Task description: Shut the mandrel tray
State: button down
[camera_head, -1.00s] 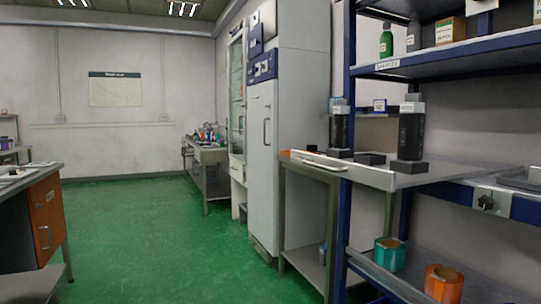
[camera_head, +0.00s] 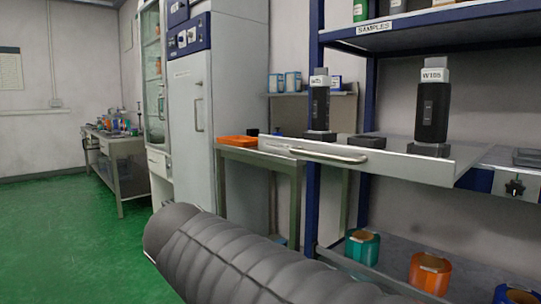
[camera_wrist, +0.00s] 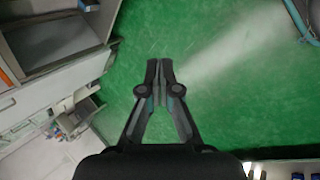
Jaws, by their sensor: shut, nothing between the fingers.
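The mandrel tray (camera_head: 400,166) is a pale metal sliding shelf, pulled out from the blue rack in the head view. A bar handle (camera_head: 328,154) runs along its front edge. Two dark mandrels stand upright on it, one at the left (camera_head: 319,104) and one at the right (camera_head: 433,108), with a low black block (camera_head: 360,141) between them. My gripper (camera_wrist: 160,64) shows in the wrist view, shut and empty, above the green floor and apart from the tray. The tray is not clearly seen in the wrist view.
An orange tray (camera_head: 238,140) lies on the side table left of the rack. Teal (camera_head: 362,247) and orange (camera_head: 430,272) containers stand on the lower shelf. A tall grey cabinet (camera_head: 192,110) stands behind. The green floor (camera_head: 60,230) at the left is clear.

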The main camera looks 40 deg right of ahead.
jog(key=w+d+r+n+g+h+b, duration=0.1)
jog(key=w+d+r+n+h, duration=0.2)
jog(key=w+r, duration=0.15)
jog(key=w+d+r+n+h+b, duration=0.1)
jog(key=w+d+r+n+h, duration=0.25)
jog(key=r, duration=0.25)
jog(key=n+g+h+b, duration=0.2)
jog(key=n+h, duration=0.2)
jog(key=h, duration=0.2)
send_near(281, 146)
jog(key=shift+m, duration=0.25)
jog(key=d, duration=0.2)
jog(key=d+b, duration=0.1)
jog(key=d, duration=0.4)
jog(key=shift+w+d+r, duration=0.15)
jog(key=shift+w, duration=0.15)
